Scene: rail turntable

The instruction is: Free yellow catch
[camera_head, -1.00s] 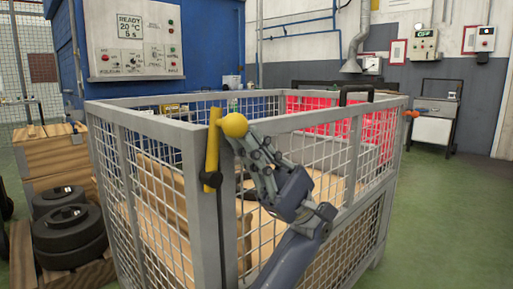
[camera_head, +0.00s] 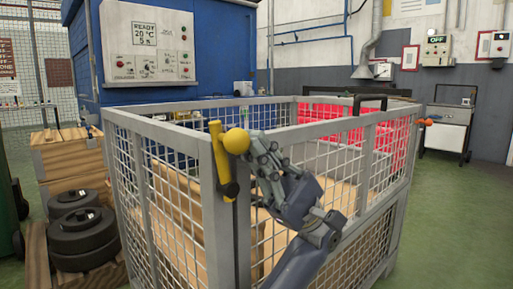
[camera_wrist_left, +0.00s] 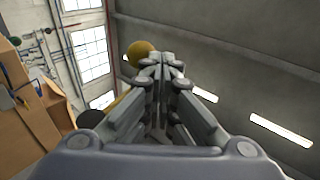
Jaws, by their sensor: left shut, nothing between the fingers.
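The yellow catch is a bar (camera_head: 219,158) with a round yellow ball (camera_head: 236,141) beside its upper part and a black piece at its lower end. It sits at the near corner post of a grey mesh cage (camera_head: 206,145), its lower end leaning to the right. My left gripper (camera_head: 259,147) is shut and empty just right of the ball; I cannot tell whether they touch. In the left wrist view the ball (camera_wrist_left: 140,53) shows just left of the shut fingertips (camera_wrist_left: 163,64). My right gripper is not in view.
The mesh cage holds cardboard boxes and a red panel shows behind it. A blue machine with a control panel (camera_head: 148,42) stands behind. Black round parts (camera_head: 82,235) and wooden crates (camera_head: 72,165) stand left. Green floor (camera_head: 450,220) is clear at right.

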